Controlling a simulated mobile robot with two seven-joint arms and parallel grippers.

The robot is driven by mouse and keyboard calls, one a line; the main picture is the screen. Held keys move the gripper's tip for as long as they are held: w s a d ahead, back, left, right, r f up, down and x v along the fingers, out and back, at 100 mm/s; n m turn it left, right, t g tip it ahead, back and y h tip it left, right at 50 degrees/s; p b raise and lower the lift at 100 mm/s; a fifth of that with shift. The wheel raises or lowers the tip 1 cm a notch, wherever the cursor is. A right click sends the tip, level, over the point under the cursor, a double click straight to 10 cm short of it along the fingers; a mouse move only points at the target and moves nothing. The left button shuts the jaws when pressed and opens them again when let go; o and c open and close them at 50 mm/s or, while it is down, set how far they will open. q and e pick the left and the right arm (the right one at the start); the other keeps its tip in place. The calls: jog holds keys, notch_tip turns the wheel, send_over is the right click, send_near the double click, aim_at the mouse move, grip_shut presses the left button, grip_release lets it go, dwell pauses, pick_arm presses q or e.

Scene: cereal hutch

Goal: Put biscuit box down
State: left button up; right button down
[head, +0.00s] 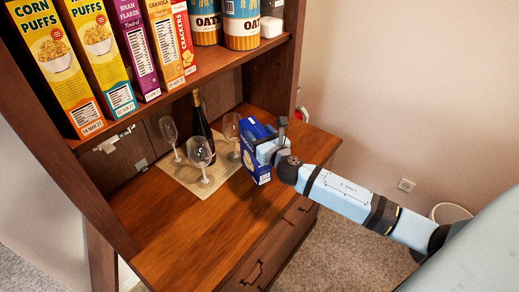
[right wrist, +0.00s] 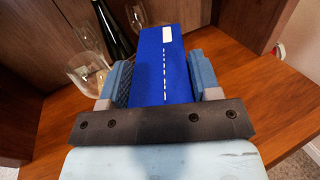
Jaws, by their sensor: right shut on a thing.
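The blue biscuit box (head: 252,152) is upright at the right part of the hutch counter (head: 185,232), beside the mat with the glasses. My right gripper (head: 272,148) is shut on it from the right. In the right wrist view the box (right wrist: 163,75) sits between the two finger pads of the gripper (right wrist: 163,82). I cannot tell whether the box's base touches the counter. My left gripper is in neither view.
Wine glasses (head: 200,152) and a dark bottle (head: 201,118) stand on a light mat (head: 182,178) just left of the box. Cereal boxes (head: 100,45) and oats canisters (head: 242,25) fill the shelf above. The front left counter is clear.

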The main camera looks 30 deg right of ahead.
notch_tip(320, 180, down, 5)
jog(key=shift+r+b, duration=0.2)
jog(key=shift+b, duration=0.45)
jog(key=shift+f, duration=0.1)
jog(key=c, duration=0.8)
grip_release()
jog(key=shift+f, duration=0.15)
jog(key=o, duration=0.5)
